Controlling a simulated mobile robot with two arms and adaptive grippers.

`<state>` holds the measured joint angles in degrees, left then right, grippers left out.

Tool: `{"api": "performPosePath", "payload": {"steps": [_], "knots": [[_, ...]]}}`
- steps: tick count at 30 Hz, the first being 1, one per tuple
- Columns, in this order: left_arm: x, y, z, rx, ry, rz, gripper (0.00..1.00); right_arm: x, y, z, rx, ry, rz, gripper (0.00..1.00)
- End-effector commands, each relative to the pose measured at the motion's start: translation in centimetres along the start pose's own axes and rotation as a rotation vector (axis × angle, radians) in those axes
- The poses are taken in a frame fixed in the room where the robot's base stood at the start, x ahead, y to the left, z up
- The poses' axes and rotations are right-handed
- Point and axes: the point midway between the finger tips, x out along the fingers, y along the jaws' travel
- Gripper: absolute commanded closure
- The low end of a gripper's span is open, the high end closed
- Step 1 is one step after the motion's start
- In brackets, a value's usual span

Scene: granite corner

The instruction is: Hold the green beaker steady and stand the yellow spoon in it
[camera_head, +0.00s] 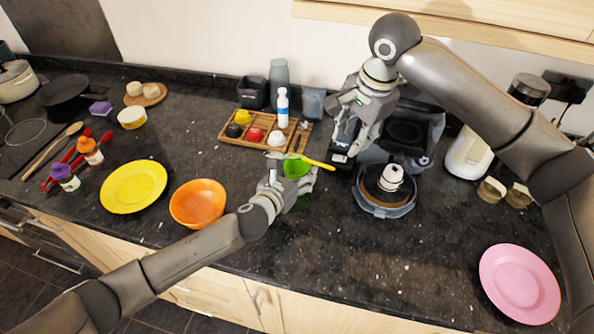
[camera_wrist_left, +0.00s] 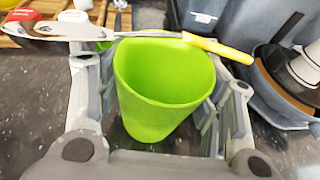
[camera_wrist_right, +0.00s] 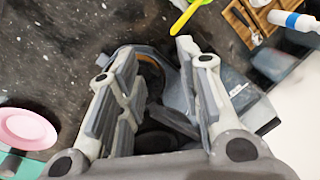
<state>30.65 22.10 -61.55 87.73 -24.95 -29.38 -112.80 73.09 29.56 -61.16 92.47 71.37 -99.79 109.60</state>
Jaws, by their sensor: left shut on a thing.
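The green beaker (camera_head: 297,168) stands upright near the middle of the counter. My left gripper (camera_head: 291,184) is shut around it, with one finger on each side in the left wrist view, where the open mouth of the beaker (camera_wrist_left: 160,85) shows. The yellow spoon (camera_head: 318,163) lies roughly level across the beaker's far rim, its handle (camera_wrist_left: 218,47) pointing right and its metal end left. I cannot tell whether it touches the rim. My right gripper (camera_head: 350,146) is open and empty, to the right of the beaker and spoon; its fingers are wide apart in the right wrist view (camera_wrist_right: 155,85).
A wooden tray (camera_head: 232,137) with small items sits behind the beaker. A dark appliance (camera_head: 372,203) with a white-and-black item (camera_head: 392,177) stands right. An orange bowl (camera_head: 198,203) and yellow plate (camera_head: 133,186) lie left. The front right counter is clear up to a pink plate (camera_head: 519,283).

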Motion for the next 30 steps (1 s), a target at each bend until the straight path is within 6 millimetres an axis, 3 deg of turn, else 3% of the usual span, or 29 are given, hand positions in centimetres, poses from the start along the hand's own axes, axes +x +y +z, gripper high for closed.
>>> {"api": "performPosePath", "payload": {"steps": [6, 15, 30], "knots": [[0.0, 0.0, -0.7, -0.001, 0.009, 0.001, 0.62, 0.6, 3.1, -0.2, -0.204, -0.041, 0.002, 0.67], [0.0, 0.0, -1.0, -0.001, 0.013, 0.001, 0.62, 0.8, 6.1, -0.2, -0.422, -0.083, 0.001, 0.67], [0.0, 0.0, -1.3, -0.001, 0.019, 0.002, 0.61, 0.8, 6.9, -0.2, -0.480, -0.094, 0.000, 0.67]]}}
